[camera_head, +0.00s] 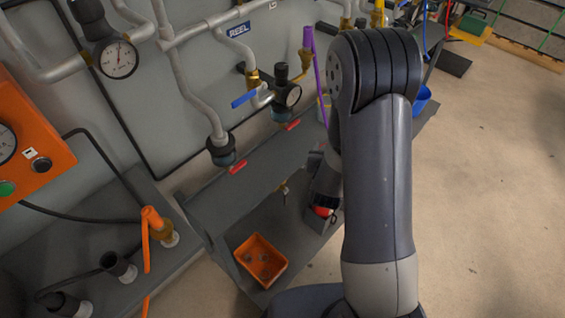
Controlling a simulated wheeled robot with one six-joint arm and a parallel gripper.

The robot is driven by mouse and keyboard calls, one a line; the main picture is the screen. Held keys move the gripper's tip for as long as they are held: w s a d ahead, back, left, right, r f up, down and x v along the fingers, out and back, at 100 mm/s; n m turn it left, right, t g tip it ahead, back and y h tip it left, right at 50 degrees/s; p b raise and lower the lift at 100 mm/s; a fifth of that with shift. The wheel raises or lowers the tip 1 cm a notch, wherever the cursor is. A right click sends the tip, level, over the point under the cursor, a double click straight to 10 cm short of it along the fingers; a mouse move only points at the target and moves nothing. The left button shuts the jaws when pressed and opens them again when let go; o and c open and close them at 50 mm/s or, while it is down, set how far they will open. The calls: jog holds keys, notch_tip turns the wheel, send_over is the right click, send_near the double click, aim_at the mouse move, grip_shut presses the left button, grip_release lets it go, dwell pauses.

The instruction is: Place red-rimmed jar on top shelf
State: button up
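A small red-orange round thing (323,211) shows at the lower end of my arm, just above the grey lower shelf. It may be the red-rimmed jar, but its body is mostly hidden and I cannot be sure. My gripper (322,217) is at that spot, partly covered by my own arm. Its fingers are too small and dark to tell whether they are open or shut on the red thing. A grey stepped bench runs along the wall, with an upper ledge (218,196) above the lower shelf (283,222).
An orange bin (260,259) with small dark parts sits on the lower shelf, left of my gripper. Pipes, a gauge (118,58) and valves with red handles (238,167) hang close above the ledge. A purple rod (317,80) stands behind. Open floor (490,200) lies right.

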jog(key=shift+m+h, duration=0.5)
jog(key=shift+h, duration=0.1)
jog(key=f+b, duration=0.1)
jog(key=f, duration=0.1)
jog(key=f+b, duration=0.2)
jog(key=shift+s+a+f, duration=0.15)
jog(key=shift+a+f, duration=0.05)
jog(key=shift+f, duration=0.2)
jog(key=w+a+p, duration=0.2)
jog(key=w+a, duration=1)
jog(key=shift+w+a, duration=0.25)
jog(key=shift+a, duration=0.1)
jog(key=shift+f, duration=0.25)
jog(key=shift+f, duration=0.15)
jog(key=o, duration=1.1)
jog(key=shift+c, duration=0.2)
